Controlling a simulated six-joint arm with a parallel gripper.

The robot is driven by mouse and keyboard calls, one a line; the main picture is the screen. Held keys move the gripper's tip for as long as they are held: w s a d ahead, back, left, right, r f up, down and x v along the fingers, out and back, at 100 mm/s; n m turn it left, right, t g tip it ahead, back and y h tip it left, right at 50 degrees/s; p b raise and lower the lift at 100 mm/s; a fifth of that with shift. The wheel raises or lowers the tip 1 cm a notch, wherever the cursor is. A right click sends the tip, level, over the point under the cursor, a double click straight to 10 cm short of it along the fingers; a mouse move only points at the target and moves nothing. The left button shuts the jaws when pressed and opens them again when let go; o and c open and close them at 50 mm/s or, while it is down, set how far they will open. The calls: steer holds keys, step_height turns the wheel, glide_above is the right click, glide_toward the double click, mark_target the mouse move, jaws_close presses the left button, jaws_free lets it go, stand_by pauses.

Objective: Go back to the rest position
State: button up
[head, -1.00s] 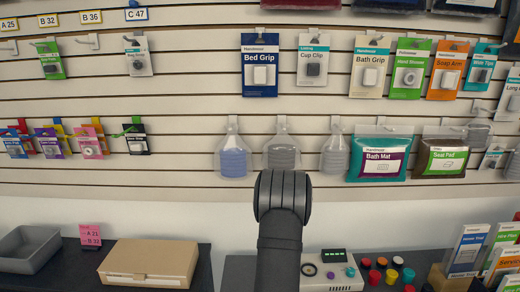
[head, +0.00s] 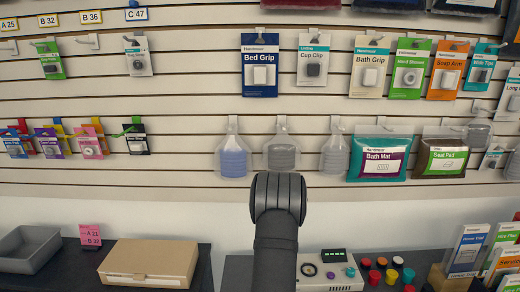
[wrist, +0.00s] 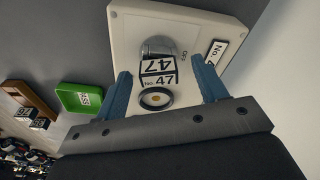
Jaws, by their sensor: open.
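My gripper (wrist: 166,88) shows in the wrist view with its two blue fingers spread wide apart. It is open. Beyond the fingers is a pale panel (wrist: 128,30) with a silver round part (wrist: 157,47), labels reading 47, and a dark-ringed round part (wrist: 156,97) with a yellow centre. No contact with the fingers is clear. In the head view only my dark arm link shows, rising at the bottom centre; the gripper is hidden there.
The head view shows a slatted wall with hanging packs, such as Bed Grip (head: 259,75) and Bath Mat (head: 379,155). Below on the counter are a grey tray (head: 28,262), a cardboard box (head: 150,265) and a white control box (head: 330,283). The wrist view shows a green tray (wrist: 80,98).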

steer(key=shift+a+r, duration=0.15)
steer(key=shift+r, duration=0.85)
